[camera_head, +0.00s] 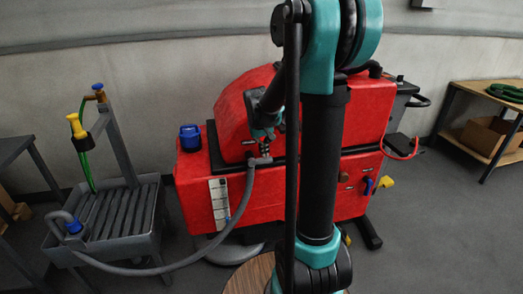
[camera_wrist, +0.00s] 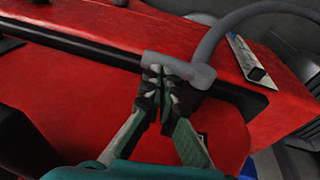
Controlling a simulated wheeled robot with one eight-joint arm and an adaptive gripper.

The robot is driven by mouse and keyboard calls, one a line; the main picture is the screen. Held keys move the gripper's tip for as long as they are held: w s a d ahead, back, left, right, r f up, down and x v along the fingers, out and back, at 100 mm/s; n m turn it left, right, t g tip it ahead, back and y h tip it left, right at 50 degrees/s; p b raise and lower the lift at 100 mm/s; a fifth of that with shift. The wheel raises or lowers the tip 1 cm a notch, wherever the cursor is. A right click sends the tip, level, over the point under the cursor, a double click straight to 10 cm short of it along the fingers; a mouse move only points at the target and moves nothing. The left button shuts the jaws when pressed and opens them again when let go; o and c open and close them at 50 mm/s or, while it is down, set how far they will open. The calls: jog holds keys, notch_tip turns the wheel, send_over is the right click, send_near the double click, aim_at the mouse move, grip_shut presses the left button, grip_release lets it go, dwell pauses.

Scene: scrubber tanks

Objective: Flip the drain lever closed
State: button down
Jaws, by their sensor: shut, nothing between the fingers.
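The red scrubber tank (camera_head: 210,178) stands in the middle of the head view. A grey hose with an elbow end (camera_head: 261,161) meets its front; the elbow also shows in the wrist view (camera_wrist: 185,68). My gripper (camera_wrist: 166,85) is shut and empty, its fingertips at the elbow; I cannot tell whether they touch. In the head view my gripper (camera_head: 265,135) is just above the elbow. A blue handle (camera_head: 368,186) and a yellow one (camera_head: 386,182) show low on the tank's right. I cannot tell which part is the drain lever. My arm hides part of the tank.
The hose (camera_head: 185,264) sags left to a grey slatted cart (camera_head: 125,208) with a blue fitting (camera_head: 74,227) and a yellow-topped green hose (camera_head: 76,126). A wooden shelf (camera_head: 485,100) stands at right. Bare floor (camera_head: 430,235) lies at lower right.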

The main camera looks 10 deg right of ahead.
jog(key=shift+d+f+y, duration=0.3)
jog(key=shift+y, duration=0.1)
jog(key=shift+d+f, duration=0.1)
jog(key=shift+f, duration=0.1)
jog(key=shift+d+f, duration=0.1)
dwell(0.7)
jog(key=shift+r, duration=0.4)
jog(key=d+v, duration=0.1)
jog(key=v, duration=1.2)
jog(key=s+a+f+t, duration=0.1)
jog(key=s+a+f, duration=0.1)
jog(key=s+f, duration=0.7)
jog(key=s+a+f+t+y, duration=0.1)
jog(key=s+a+f, duration=0.1)
jog(key=s+f, duration=0.7)
jog(key=s, duration=0.5)
jog(key=shift+d+f, duration=0.1)
